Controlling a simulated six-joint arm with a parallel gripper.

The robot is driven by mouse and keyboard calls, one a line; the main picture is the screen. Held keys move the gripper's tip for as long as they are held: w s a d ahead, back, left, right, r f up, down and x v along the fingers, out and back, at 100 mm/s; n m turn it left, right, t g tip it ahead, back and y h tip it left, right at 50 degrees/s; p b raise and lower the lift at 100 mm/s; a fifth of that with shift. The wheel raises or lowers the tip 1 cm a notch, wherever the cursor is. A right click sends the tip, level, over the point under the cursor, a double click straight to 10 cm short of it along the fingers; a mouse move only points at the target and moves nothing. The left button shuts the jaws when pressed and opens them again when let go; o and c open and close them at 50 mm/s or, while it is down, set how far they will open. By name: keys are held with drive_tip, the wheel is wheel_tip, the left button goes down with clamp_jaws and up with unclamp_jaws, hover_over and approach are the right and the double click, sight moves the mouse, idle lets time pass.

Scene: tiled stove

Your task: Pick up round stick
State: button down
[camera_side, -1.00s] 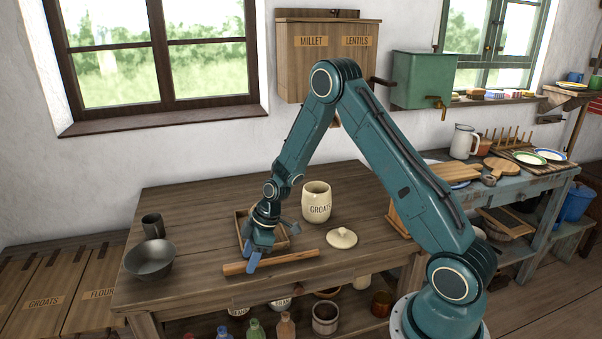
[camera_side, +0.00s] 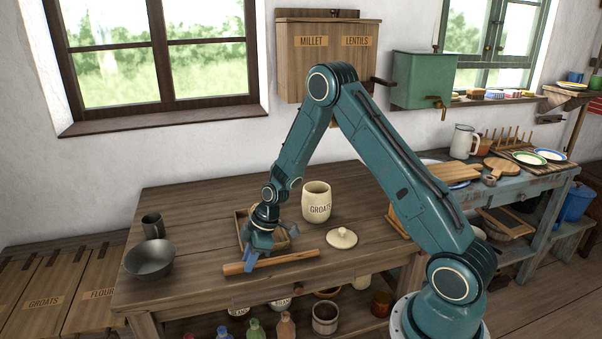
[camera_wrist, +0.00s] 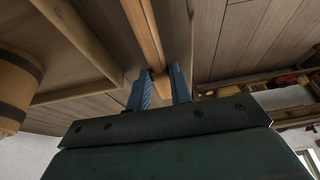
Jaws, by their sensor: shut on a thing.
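The round stick (camera_side: 292,259) is a light brown wooden rod on the table, near its front edge. It lies slanted, its right end a little farther back. My gripper (camera_side: 249,261) points down over the left part of the stick, its blue fingers on it. In the wrist view the stick (camera_wrist: 149,35) runs up the picture from between the two blue fingers of my gripper (camera_wrist: 163,80), which is shut on it. The stick looks still at table level; I cannot see any gap beneath it.
A shallow wooden tray (camera_side: 240,227) is just behind my gripper. A groats jar (camera_side: 316,203) and its lid (camera_side: 342,238) stand to the right. A grey bowl (camera_side: 150,258) and dark mug (camera_side: 153,226) are at the left. The table (camera_side: 200,200) is bare between them.

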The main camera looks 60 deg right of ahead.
drive_tip(key=shift+r, duration=0.1)
wheel_tip(320, 180, up, 20)
idle(1.0)
drive_tip(key=shift+w+f, duration=0.1)
drive_tip(key=shift+f, duration=0.1)
idle(0.3)
drive_tip(key=w+d+f+n+g, duration=0.2)
drive_tip(key=f+n+g, duration=0.4)
drive_tip(key=n, duration=1)
drive_tip(key=shift+w+f+n, duration=0.4)
drive_tip(key=shift+w+f, duration=0.1)
drive_tip(key=shift+f, duration=0.05)
drive_tip(key=shift+f, duration=0.25)
